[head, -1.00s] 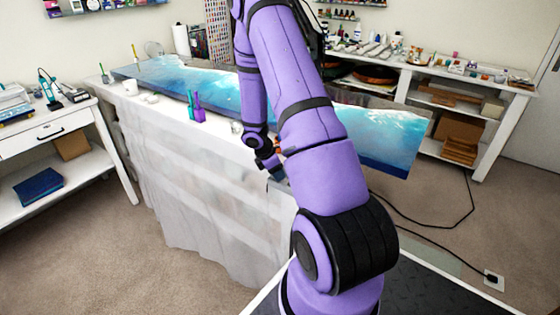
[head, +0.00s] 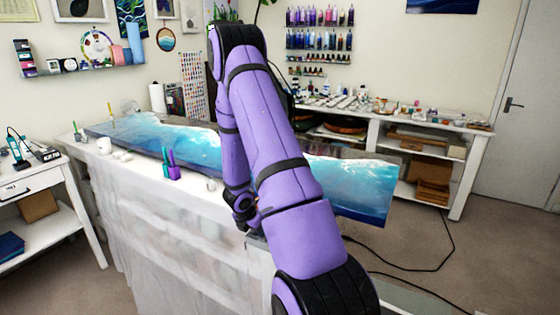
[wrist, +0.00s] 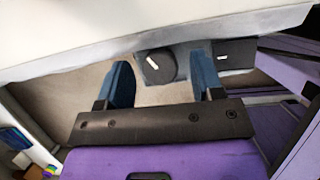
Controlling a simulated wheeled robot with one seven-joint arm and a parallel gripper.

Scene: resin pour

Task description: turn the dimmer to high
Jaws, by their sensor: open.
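In the wrist view a round dark knob (wrist: 158,66) with a white pointer line sits on a grey panel under the table's edge. A second dark control (wrist: 232,50) with a white mark is to its right. I cannot tell from labels which one is the dimmer. My gripper (wrist: 162,76) is open, with its blue fingers apart on either side of the round knob in the picture. I see no contact, and the depth between fingers and knob is unclear. In the head view my arm hides the knobs, and my gripper's fingers cannot be made out.
A white shelf unit (head: 455,185) stands behind at right. A black cable (head: 400,268) lies on the carpet.

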